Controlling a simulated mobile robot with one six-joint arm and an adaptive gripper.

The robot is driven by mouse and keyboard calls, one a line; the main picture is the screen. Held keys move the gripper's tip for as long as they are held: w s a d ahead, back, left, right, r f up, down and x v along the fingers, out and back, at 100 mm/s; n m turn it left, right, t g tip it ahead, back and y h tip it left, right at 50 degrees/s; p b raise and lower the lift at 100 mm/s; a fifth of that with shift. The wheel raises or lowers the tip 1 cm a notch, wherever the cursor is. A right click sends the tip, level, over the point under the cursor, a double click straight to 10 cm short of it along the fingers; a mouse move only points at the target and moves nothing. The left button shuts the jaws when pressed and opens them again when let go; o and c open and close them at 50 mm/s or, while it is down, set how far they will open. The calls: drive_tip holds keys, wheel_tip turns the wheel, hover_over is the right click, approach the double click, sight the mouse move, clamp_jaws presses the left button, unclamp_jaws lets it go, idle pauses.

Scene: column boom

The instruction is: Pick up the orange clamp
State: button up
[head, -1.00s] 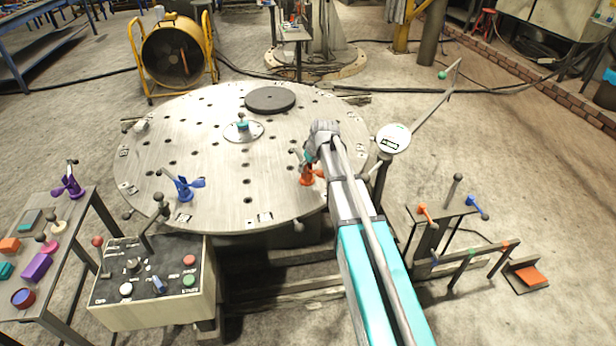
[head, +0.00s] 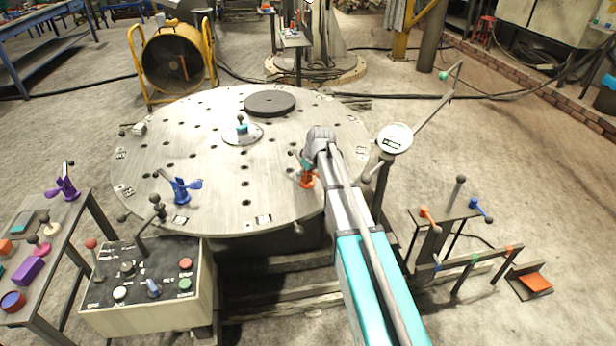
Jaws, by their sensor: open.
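The orange clamp (head: 307,180) stands upright near the front right edge of the round grey table (head: 215,215). My arm reaches in from the lower right, and its wrist is just above and to the right of the clamp. My gripper (head: 306,164) points down at the clamp's upper part, close over it. The wrist and arm hide part of the gripper and the clamp's right side. The jaws are open, and I cannot tell whether they touch the clamp.
A blue clamp (head: 181,189) stands on the table's front left. A dark disc (head: 270,103) lies at the back, and a teal-topped hub (head: 241,128) is in the middle. A control box (head: 150,290) is in front. A post with a round white sign (head: 394,138) stands right of my arm.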

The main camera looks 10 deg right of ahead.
clamp_jaws()
idle(0.3)
drive_tip(key=shift+r, duration=0.2)
wheel_tip(320, 180, up, 2)
drive_tip(key=shift+r+p, duration=0.1)
drive_tip(key=shift+p, duration=1.15)
drive_tip(key=s+a+r+p, duration=0.1)
drive_tip(key=s+r+p, duration=0.9)
drive_tip(key=s, duration=0.4)
drive_tip(key=shift+a+r, duration=0.2)
